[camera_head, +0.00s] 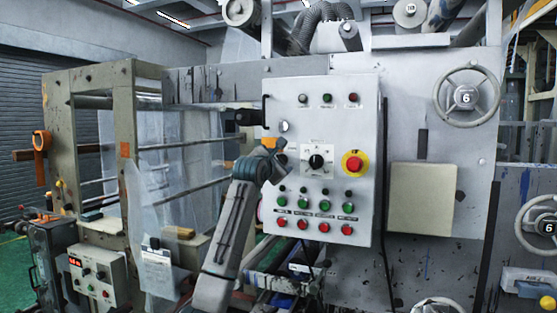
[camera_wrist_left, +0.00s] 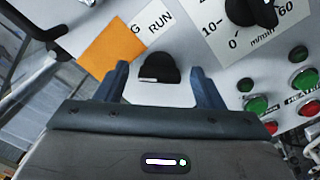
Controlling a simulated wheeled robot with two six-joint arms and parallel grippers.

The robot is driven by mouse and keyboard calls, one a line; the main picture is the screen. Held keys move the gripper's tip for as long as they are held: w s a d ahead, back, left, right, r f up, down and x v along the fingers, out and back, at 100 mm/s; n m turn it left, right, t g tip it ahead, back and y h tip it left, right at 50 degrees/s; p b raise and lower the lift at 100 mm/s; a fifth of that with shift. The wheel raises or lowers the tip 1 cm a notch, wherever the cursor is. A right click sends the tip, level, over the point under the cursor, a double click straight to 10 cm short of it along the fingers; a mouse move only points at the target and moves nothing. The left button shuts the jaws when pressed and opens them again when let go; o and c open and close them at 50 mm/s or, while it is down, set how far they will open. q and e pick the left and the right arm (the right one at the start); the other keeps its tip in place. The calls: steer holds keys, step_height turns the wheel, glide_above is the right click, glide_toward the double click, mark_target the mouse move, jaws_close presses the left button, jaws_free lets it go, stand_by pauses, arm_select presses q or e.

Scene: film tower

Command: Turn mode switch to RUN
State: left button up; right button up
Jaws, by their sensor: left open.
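The mode switch is a black knob (camera_wrist_left: 158,68) on the light grey control panel (camera_head: 343,88). In the left wrist view a white label with the word RUN (camera_wrist_left: 160,22) is beside it, and an orange tag (camera_wrist_left: 112,45) covers part of that label. My left gripper (camera_wrist_left: 159,78) is open, with one finger on each side of the knob and visible gaps between. In the head view my left gripper (camera_head: 276,161) is at the panel's left part and largely hides the switch. I cannot tell which position the knob points to. My right gripper is not in view.
Right of the switch are a black speed dial (camera_head: 316,160) and a red emergency stop on yellow (camera_head: 353,163). Several green and red push buttons (camera_head: 325,205) sit below. A black box (camera_head: 249,117) protrudes at the panel's left edge.

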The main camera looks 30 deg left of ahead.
arm_select(q)
steer(key=c, duration=1)
steer(key=m+b, duration=0.4)
steer(key=m, duration=1.4)
steer(key=shift+f, duration=0.15)
